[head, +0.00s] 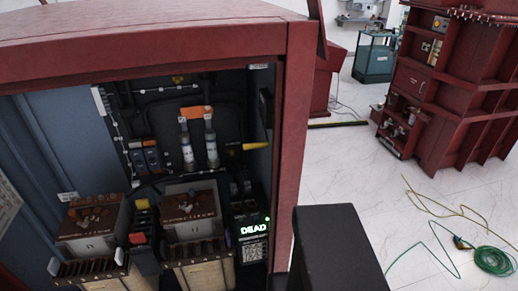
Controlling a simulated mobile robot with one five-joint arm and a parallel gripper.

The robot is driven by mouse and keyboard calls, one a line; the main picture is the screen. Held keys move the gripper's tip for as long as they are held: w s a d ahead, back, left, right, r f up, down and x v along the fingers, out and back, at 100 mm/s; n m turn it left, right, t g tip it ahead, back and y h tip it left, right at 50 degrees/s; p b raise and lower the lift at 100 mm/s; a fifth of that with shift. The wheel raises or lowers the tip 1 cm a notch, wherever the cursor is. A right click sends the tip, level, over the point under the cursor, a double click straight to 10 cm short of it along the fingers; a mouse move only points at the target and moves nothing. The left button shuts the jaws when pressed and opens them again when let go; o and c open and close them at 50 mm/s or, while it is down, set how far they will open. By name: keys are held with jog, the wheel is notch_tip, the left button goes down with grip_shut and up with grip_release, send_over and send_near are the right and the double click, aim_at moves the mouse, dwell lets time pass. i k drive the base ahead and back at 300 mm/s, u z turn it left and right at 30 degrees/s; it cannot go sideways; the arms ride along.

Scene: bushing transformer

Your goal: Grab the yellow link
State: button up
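A yellow tapered piece (252,146) sticks out inside the open red cabinet (292,110), near its right inner wall. It is the clearest yellow part in view. I cannot tell for sure that it is the link. An orange bar (196,113) sits across the tops of two upright grey bushings (188,148) to its left. My gripper's fingers do not show in the head view.
A large dark block fills the bottom centre, right of the cabinet's post. Brown-topped units (190,205) and a lit "DEAD" display (254,228) are low in the cabinet. A green cable coil (493,261) lies on the white floor at right. A second red cabinet (455,85) stands beyond.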

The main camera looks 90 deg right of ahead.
aim_at(142, 205)
jog(key=z, duration=2.65)
jog(key=k, duration=0.65)
jog(key=z, duration=0.55)
jog(key=k, duration=0.9)
jog(key=u, duration=0.15)
jog(key=i, duration=0.9)
jog(key=z, duration=0.1)
